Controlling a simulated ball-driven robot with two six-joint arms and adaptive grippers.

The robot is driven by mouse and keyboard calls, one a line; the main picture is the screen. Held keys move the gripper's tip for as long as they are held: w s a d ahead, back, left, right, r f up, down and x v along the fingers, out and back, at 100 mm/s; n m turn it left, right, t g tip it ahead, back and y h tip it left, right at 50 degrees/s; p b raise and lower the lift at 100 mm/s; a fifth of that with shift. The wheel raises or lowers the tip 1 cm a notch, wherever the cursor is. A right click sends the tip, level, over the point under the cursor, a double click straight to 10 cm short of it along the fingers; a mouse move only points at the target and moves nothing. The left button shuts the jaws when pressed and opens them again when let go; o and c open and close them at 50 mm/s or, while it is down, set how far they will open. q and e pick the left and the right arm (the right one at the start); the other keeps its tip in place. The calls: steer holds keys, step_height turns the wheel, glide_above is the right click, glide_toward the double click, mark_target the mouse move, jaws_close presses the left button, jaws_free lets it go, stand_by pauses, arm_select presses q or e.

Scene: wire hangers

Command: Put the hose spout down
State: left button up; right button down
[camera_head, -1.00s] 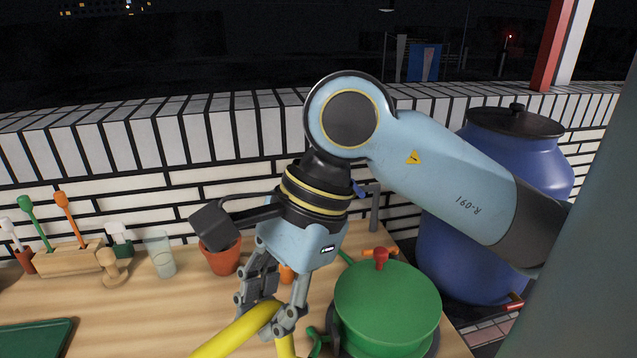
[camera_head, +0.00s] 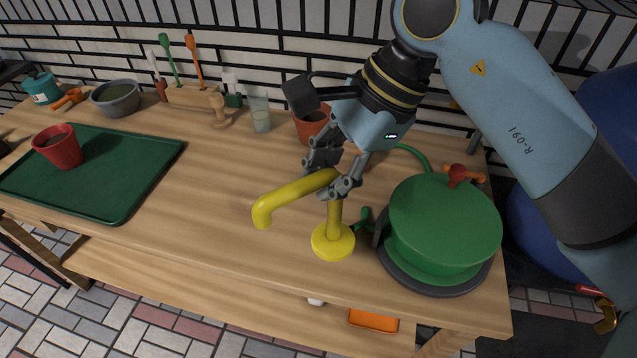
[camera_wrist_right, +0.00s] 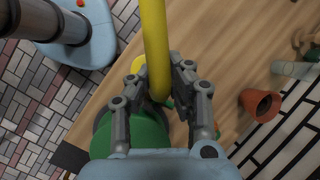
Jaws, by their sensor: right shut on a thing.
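The yellow hose spout (camera_head: 288,197) is a bent pipe with a downturned end at left and a post with a round flange foot (camera_head: 333,242) at its lower end. My right gripper (camera_head: 338,176) is shut on its upper bend, and the fingers hide part of the pipe. The foot is over the table's front part, left of the green lidded pot; I cannot tell if it touches the wood. In the right wrist view the spout (camera_wrist_right: 155,45) runs up between the fingers (camera_wrist_right: 158,88). My left gripper is not in view.
The green pot (camera_head: 440,225) stands close at right with a green hose (camera_head: 412,155) behind it. A terracotta pot (camera_head: 311,124) and a glass (camera_head: 260,115) stand behind my gripper. A green tray (camera_head: 110,195) with a red pot (camera_head: 58,147) lies at left. Bare wood (camera_head: 205,205) lies between tray and spout.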

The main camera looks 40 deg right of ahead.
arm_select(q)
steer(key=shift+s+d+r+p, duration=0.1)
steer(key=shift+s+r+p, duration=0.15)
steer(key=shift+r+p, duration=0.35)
arm_select(e)
steer(key=w+d+f, duration=0.1)
steer(key=w+f, duration=0.3)
steer(key=f, duration=0.2)
steer(key=shift+f, duration=0.2)
steer(key=c, duration=1.8)
jaws_free()
steer(key=shift+f, duration=0.2)
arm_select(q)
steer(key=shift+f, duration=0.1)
arm_select(e)
steer(key=o, duration=0.5)
steer(key=shift+r, duration=0.1)
